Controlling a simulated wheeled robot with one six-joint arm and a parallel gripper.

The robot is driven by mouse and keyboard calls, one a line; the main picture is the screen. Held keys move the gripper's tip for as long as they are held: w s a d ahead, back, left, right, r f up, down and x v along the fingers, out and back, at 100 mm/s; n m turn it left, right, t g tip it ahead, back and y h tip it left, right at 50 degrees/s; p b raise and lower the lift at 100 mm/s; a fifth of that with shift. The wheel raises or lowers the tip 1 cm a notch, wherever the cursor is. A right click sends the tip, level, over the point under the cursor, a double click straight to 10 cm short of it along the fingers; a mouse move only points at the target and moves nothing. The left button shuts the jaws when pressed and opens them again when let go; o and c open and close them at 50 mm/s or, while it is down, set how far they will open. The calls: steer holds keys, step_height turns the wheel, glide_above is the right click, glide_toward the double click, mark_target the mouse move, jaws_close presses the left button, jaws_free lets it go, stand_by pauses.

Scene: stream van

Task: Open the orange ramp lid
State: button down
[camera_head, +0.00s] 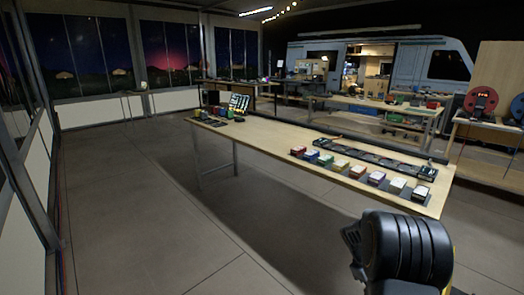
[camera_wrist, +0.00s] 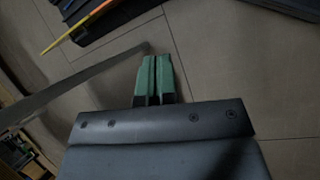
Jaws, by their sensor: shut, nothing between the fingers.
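My gripper (camera_wrist: 155,62) shows in the wrist view with two green fingers pressed together, shut and empty, above the bare tiled floor. In the head view, part of my black arm fills the lower right, in front of the long table's near right end. A row of small coloured boxes (camera_head: 340,165) lies along the near edge of the table. One box near the middle looks yellow-orange, but at this size I cannot tell whether it is the orange ramp lid. No lid can be clearly made out, and the gripper touches none of the boxes.
The long wooden table (camera_head: 262,140) has a dark tray strip (camera_head: 365,155) behind the boxes and a small keypad-like device (camera_head: 238,103) at its far left. More benches and a van (camera_head: 440,65) stand behind. The floor (camera_head: 130,190) to the left is clear.

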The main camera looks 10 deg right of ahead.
steer(key=s+a+r+m+t+y+p, duration=0.1)
steer(key=s+a+r+t+p, duration=0.1)
steer(key=a+r+p, duration=0.4)
steer(key=s+a+r+m+t+y+p, duration=0.1)
steer(key=s+a+r+t+y+p, duration=0.1)
steer(key=a+r+p, duration=0.4)
steer(key=s+a+r+m+t+y+p, duration=0.1)
steer(key=s+a+r+t+p, duration=0.2)
steer(key=a+r, duration=0.9)
step_height(320, 180, up, 10)
steer(key=s+p, duration=0.3)
steer(key=shift+a+m+y, duration=0.3)
steer(key=shift+a+m, duration=0.05)
steer(key=shift+m, duration=0.05)
